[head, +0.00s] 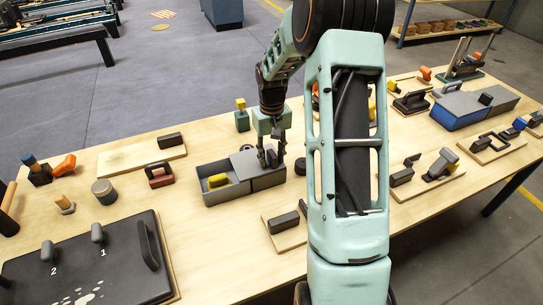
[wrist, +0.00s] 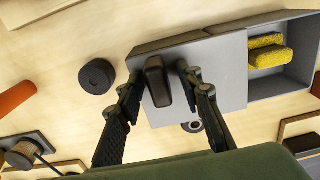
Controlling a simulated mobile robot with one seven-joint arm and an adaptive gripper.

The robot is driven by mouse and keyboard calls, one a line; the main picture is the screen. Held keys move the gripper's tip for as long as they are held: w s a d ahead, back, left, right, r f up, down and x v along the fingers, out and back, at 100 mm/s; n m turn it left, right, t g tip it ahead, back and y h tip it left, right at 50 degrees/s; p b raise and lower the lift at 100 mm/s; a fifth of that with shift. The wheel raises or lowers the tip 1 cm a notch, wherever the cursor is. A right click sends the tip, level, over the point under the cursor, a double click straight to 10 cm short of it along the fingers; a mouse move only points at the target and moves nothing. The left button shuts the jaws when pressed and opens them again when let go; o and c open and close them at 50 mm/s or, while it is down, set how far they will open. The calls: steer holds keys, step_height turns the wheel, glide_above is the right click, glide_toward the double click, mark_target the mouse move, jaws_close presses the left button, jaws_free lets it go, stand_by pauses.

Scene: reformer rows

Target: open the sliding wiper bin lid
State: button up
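The wiper bin is a grey box (head: 226,193) in the middle of the table in the head view. Its flat grey lid (wrist: 215,72) covers one half; the other half is uncovered and holds yellow wipers (wrist: 267,52), also seen in the head view (head: 217,181). A dark upright handle (wrist: 157,82) stands on the lid. My gripper (wrist: 160,76) is open, with one finger on each side of the handle. A gap shows at the left finger; whether the right finger touches the handle is unclear. In the head view my gripper (head: 270,157) is over the lid.
A dark round knob (wrist: 97,76) stands beside the bin. A board with a dark block (head: 284,222) lies in front of it and a red-handled block (head: 159,174) to its left. A blue and grey bin (head: 458,111) stands far right. Bare tabletop lies left of the bin.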

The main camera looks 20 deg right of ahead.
step_height(320, 180, up, 12)
stand_by(0.5)
stand_by(0.3)
